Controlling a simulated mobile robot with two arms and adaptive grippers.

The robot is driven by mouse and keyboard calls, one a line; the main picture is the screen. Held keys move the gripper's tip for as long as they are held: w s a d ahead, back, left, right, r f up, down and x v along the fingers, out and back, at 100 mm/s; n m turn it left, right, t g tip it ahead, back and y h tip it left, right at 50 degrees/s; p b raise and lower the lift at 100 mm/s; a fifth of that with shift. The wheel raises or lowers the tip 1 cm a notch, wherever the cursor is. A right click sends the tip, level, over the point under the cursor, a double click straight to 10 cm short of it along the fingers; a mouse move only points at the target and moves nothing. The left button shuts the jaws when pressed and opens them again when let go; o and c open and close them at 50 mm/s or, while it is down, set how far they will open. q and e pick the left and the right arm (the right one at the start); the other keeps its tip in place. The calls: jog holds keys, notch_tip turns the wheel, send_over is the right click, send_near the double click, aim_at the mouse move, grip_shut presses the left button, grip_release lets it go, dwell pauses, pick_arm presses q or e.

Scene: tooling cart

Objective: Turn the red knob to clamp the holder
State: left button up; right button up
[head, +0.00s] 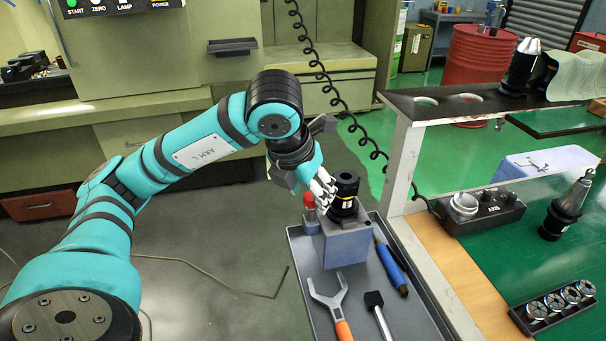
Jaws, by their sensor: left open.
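The red knob (309,201) sticks out at the left side of a grey clamping block (347,248) at the far end of the grey tray. I cannot tell whether a finger touches either one. The fingers partly overlap the holder's left edge in the picture. My right gripper is out of view.
A pale upright post (401,165) rises right of the tray. A coiled black cable (331,98) hangs behind my arm.

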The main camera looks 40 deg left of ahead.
pick_arm(q)
jog(key=v, duration=1.1)
jog(key=shift+s, duration=0.1)
